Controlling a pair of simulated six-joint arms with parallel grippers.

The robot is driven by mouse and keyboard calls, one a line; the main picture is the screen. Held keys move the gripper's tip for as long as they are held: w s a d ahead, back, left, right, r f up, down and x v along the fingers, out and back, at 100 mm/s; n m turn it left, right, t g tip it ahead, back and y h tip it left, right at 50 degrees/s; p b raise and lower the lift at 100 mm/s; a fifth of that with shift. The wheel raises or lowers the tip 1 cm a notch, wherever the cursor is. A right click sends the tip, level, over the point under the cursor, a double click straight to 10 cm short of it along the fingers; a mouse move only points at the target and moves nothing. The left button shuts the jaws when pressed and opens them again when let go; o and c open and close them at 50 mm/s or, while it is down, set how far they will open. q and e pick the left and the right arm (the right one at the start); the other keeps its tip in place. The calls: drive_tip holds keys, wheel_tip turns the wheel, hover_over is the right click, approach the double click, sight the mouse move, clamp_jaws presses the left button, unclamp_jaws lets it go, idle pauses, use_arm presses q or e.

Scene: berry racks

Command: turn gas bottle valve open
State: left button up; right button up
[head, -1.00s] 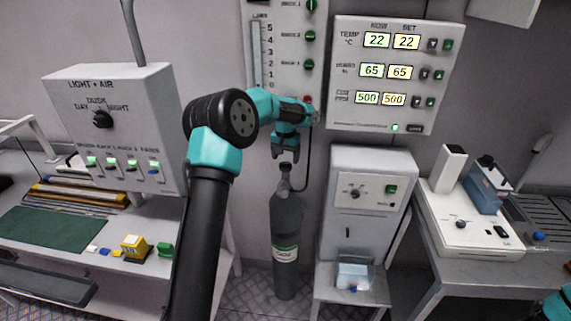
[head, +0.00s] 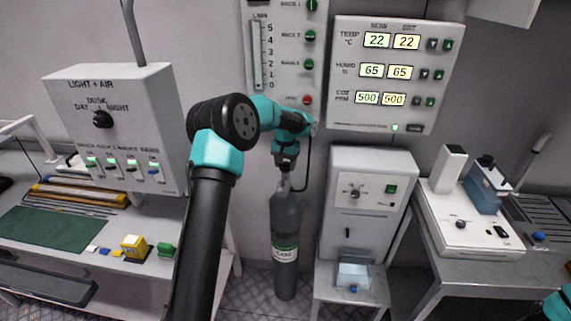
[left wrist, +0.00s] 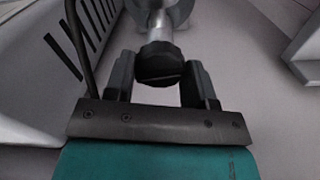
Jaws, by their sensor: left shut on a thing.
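The grey gas bottle (head: 286,222) with a CO2 label stands upright against the back wall in the head view. Its valve sits on top, and the black valve knob (left wrist: 160,64) shows between my fingers in the left wrist view. My left gripper (head: 285,165) is over the bottle top, pointing down, with its fingers on either side of the knob, shut on it. The fingers (left wrist: 160,88) show at both sides of the knob in the wrist view. In the head view the gripper mostly hides the knob. My right gripper is out of view.
A grey cabinet (head: 366,190) stands close to the right of the bottle, with a hose between them. A display panel (head: 395,75) hangs above it. The light and air box (head: 115,125) is at the left.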

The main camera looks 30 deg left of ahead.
sight(286, 165)
use_arm(q)
drive_tip(key=shift+c, duration=1.1)
drive_tip(key=shift+m, duration=0.8)
drive_tip(key=o, duration=0.9)
drive_tip(key=shift+r, duration=0.15)
wheel_tip(286, 165, up, 17)
drive_tip(key=shift+r, duration=0.1)
